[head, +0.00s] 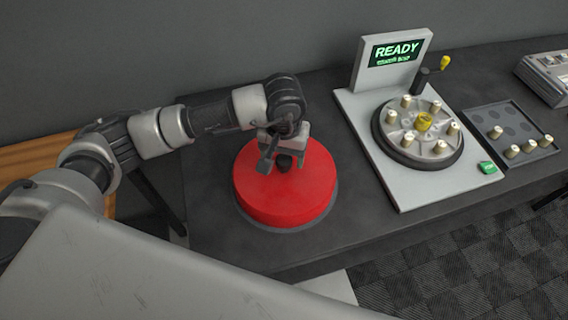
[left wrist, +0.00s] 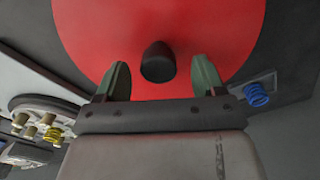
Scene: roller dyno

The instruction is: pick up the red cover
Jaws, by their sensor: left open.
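The red cover (head: 300,199) is a thick round disc resting on the dark table, left of the dyno device. It also fills the top of the left wrist view (left wrist: 215,30), with a black knob (left wrist: 158,62) at its middle. My left gripper (head: 281,160) is over the cover at the knob. In the left wrist view its two fingers (left wrist: 160,80) are open, one on each side of the knob, with a gap on both sides. In the head view the gripper partly hides the knob. My right gripper is not in view.
A white device (head: 404,190) with a round plate of several pegs (head: 419,150) and a READY screen (head: 395,51) stands to the right. A dark tray (head: 516,125) with pegs is beyond it. A blue spring (left wrist: 257,94) shows in the left wrist view.

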